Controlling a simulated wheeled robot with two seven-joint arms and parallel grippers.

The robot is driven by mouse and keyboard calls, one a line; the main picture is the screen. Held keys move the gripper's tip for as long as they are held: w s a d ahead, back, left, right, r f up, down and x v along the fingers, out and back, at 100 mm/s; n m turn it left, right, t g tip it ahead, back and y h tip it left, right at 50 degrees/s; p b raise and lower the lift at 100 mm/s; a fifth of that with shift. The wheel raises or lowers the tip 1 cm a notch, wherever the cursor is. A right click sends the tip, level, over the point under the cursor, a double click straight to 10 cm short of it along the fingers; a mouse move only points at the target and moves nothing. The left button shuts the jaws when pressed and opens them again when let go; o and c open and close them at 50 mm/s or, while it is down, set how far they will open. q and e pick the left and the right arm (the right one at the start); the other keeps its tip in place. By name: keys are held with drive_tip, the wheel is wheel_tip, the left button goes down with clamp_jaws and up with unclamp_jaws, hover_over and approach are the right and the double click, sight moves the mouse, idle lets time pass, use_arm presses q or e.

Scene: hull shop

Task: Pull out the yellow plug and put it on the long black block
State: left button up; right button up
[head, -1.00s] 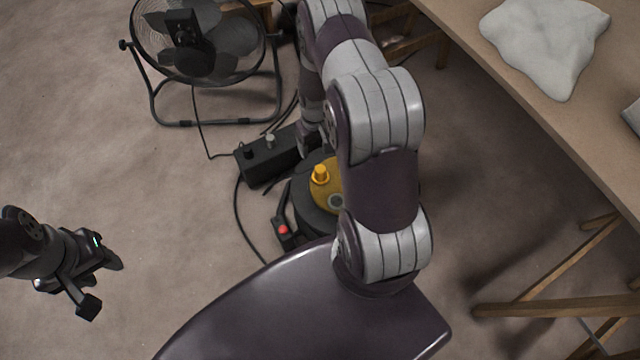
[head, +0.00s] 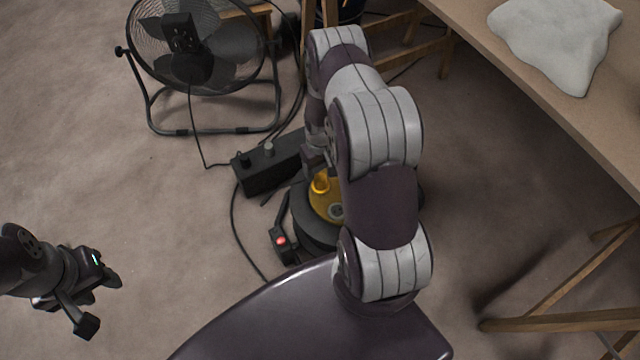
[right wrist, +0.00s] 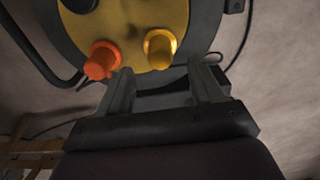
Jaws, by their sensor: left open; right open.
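The yellow plug (head: 320,185) stands in the yellow disc (head: 325,204) on top of a round black drum. In the right wrist view the yellow plug (right wrist: 160,46) is just beyond my right gripper (right wrist: 163,76), whose fingers are open and empty. The plug is roughly in line with the gap, towards the right finger; I cannot tell if they touch. In the head view my right arm hides most of that gripper. The long black block (head: 258,178) lies beside the drum, with a grey and a black plug on it. My left gripper (head: 99,303) is open and empty, away at left.
An orange plug (right wrist: 101,61) stands close left of the yellow plug in the wrist view. A fan (head: 195,50) stands behind the block, with cables on the floor. A wooden table (head: 560,115) is at right. The left floor is clear.

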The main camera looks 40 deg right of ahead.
sight(320, 177)
wheel_tip(320, 177, down, 6)
drive_tip(key=b, duration=0.3)
drive_tip(key=shift+f+b, duration=0.15)
drive_tip(key=shift+b, duration=0.2)
use_arm(q)
wheel_tip(320, 177, down, 5)
drive_tip(key=shift+r, duration=0.1)
drive_tip(key=shift+r+p, duration=0.35)
drive_tip(key=shift+p, duration=0.05)
idle(0.3)
use_arm(e)
clamp_jaws()
use_arm(q)
drive_tip(key=shift+r+p, duration=2.7)
drive_tip(key=shift+r, duration=0.05)
use_arm(e)
drive_tip(key=shift+r, duration=3.1)
